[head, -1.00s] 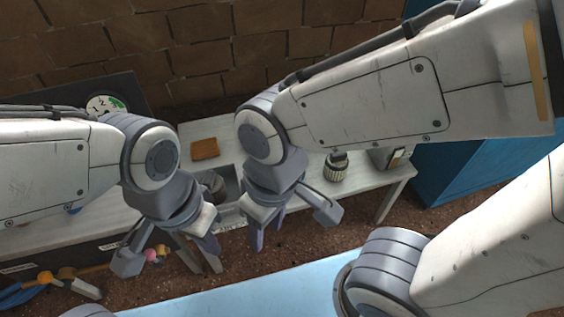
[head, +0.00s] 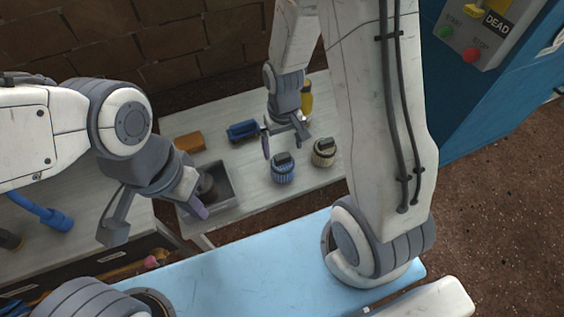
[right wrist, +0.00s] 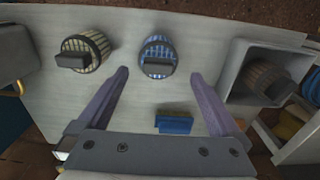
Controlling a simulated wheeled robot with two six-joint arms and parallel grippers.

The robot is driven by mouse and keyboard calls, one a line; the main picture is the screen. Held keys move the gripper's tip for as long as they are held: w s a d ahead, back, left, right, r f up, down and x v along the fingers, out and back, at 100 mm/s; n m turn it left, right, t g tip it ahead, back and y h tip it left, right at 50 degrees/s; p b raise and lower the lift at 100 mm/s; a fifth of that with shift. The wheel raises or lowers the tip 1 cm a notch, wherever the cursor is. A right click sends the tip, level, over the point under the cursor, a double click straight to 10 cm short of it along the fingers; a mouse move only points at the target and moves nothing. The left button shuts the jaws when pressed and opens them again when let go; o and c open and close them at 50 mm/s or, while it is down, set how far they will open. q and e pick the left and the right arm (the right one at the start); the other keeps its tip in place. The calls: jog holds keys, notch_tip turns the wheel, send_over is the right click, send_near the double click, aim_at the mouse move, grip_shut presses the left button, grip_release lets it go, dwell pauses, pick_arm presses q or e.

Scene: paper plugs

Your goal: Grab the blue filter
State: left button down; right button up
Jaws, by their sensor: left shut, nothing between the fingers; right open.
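The blue filter (head: 283,170) is a ribbed round piece with a dark handle on top, standing upright on the light table. In the right wrist view the blue filter (right wrist: 157,52) is ahead, lined up between the fingers but beyond their tips. My right gripper (head: 284,145) is open and empty, just behind and above the filter in the head view; its purple fingers also show in the right wrist view (right wrist: 160,76). My left gripper (head: 153,224) is shut and empty, off to the left by the grey bin.
A beige filter (head: 324,154) stands close to the right of the blue one. A grey bin (head: 227,207) holds a dark-looking filter. A blue block (head: 242,131), an orange block (head: 189,142) and a yellow bottle (head: 306,99) stand further back. A blue cabinet (head: 455,110) is at right.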

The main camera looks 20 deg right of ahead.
aim_at(283, 163)
notch_tip(283, 163, down, 5)
jog(key=shift+r+b, duration=0.1)
jog(key=shift+b, duration=0.9)
jog(key=f+b, duration=0.1)
jog(key=f, duration=0.2)
jog(key=f+b, duration=0.1)
jog(key=shift+w+d+f+b, duration=0.1)
jog(key=shift+w+f+b, duration=0.05)
jog(key=shift+w+b, duration=0.25)
jog(key=shift+f, duration=0.4)
jog(key=c, duration=1.2)
jog(key=shift+o, duration=0.2)
jog(key=shift+r, duration=0.15)
